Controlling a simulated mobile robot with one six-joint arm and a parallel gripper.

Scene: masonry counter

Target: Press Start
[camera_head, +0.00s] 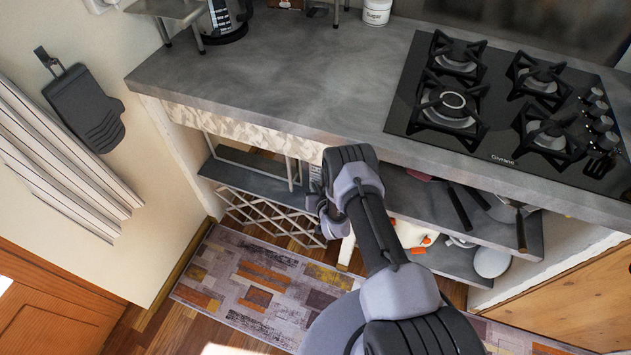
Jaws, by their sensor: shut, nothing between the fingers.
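No button marked Start can be made out in this view. A dark appliance with a glass jug (228,18) stands on the counter at the top left, cut off by the picture's edge. My gripper (326,222) is in front of the open shelves below the counter edge, partly hidden by my own arm. It is small in the picture, and its fingers are shut with nothing between them. It is well apart from the jug appliance and below the counter top.
The grey counter (290,75) is mostly clear in its middle. A gas hob (500,105) with knobs is on the right. Pans (500,208) lie on a shelf below. A metal stand (170,10) and a white canister (377,12) are at the back. A patterned rug (250,285) covers the floor.

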